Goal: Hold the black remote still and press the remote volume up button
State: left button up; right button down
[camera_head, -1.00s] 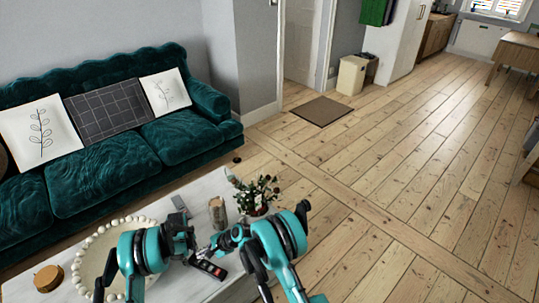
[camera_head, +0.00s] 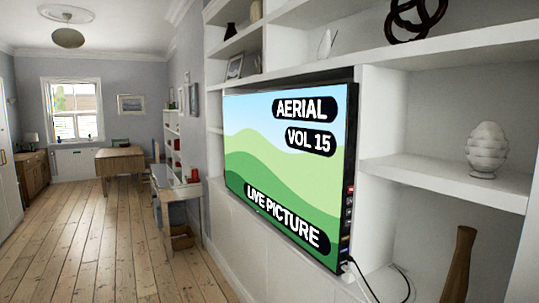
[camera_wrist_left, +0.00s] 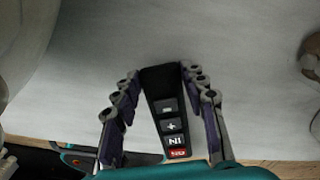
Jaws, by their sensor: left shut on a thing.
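In the left wrist view the black remote (camera_wrist_left: 153,82) lies lengthwise between the two fingers of my left gripper (camera_wrist_left: 158,74), which is shut on it. Its button face is towards the camera. A minus button (camera_wrist_left: 167,106) sits above a plus button (camera_wrist_left: 172,126), then an "IN" button (camera_wrist_left: 175,141) and a red button (camera_wrist_left: 177,153) at the near end. No fingertip is seen on a button. The television (camera_head: 285,165) in the head view reads "AERIAL", "VOL 15" and "LIVE PICTURE". My right gripper is in neither current view.
White shelving (camera_head: 440,170) surrounds the television. A desk (camera_head: 172,190) stands along the wall, with open floorboards (camera_head: 95,250) to the left.

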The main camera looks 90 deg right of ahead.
dwell(0.4)
pick_arm(q)
jog(key=o, duration=1.3)
jog(key=shift+r, duration=0.1)
